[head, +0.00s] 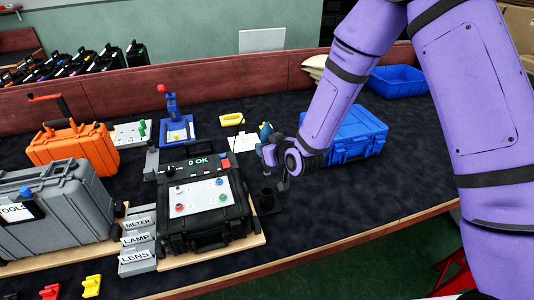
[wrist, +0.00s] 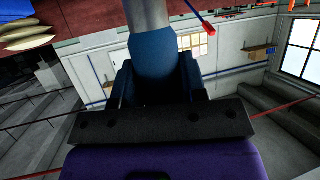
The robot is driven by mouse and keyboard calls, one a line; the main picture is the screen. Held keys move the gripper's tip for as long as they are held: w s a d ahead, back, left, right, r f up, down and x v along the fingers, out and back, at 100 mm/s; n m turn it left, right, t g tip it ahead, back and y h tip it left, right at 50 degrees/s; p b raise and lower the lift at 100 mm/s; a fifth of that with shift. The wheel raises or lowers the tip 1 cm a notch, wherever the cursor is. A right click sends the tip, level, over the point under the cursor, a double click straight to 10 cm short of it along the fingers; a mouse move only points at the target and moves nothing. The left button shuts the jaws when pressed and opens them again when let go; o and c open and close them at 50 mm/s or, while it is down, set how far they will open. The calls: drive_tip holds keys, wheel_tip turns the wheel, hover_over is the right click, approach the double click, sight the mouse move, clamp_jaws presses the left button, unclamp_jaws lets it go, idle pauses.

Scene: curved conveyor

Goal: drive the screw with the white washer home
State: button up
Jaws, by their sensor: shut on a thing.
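A black case (head: 207,235) stands on the table with a white panel (head: 201,200) on top. The panel carries small screws with coloured washers; red, blue and green ones show. A pale spot at the panel's left may be the white-washer screw, but it is too small to be sure. My gripper (head: 267,152) is right of the case, above the table and apart from the panel. In the wrist view its blue fingers (wrist: 150,75) are shut on a grey cylindrical tool (wrist: 148,15). The tool's far end is out of that view.
A dark cup-like holder (head: 267,200) stands right of the case, below my gripper. The case's display reads "0 OK". Labelled grey bins (head: 137,241) stand left of it. A blue case (head: 352,135) is behind my gripper. The table's front right is clear.

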sight(270, 133)
drive_tip(key=shift+r, duration=2.75)
